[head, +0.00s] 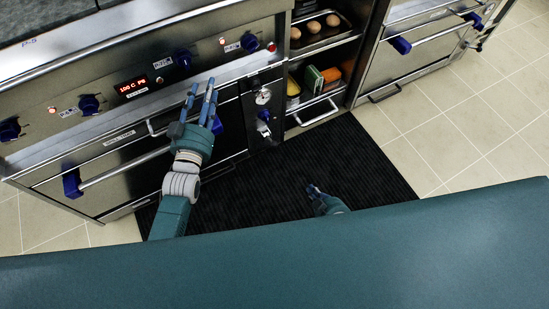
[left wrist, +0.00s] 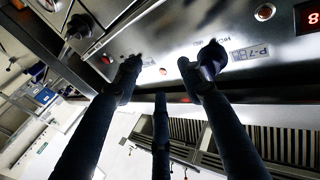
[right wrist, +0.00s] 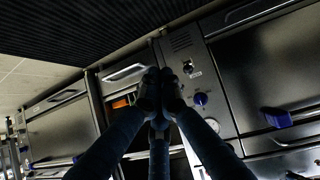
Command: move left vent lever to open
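I cannot tell for sure which part is the left vent lever. A small blue lever (head: 264,115) sits on the narrow steel panel between the oven and the open shelves; it also shows in the right wrist view (right wrist: 201,99). A blue knob (head: 183,60) is on the oven's control panel. My left gripper (head: 200,90) is open and empty, raised in front of the oven just below that knob. In the left wrist view the knob (left wrist: 211,58) is close beside a fingertip. My right gripper (head: 314,191) is low over the mat; its fingertips (right wrist: 160,88) meet with nothing visible between them.
A round gauge (head: 263,96) is above the small lever. The oven's door handle (head: 125,167) runs below the control panel. Shelves with eggs (head: 313,27) and packets (head: 313,80) are to the right. A black mat (head: 350,165) covers clear floor.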

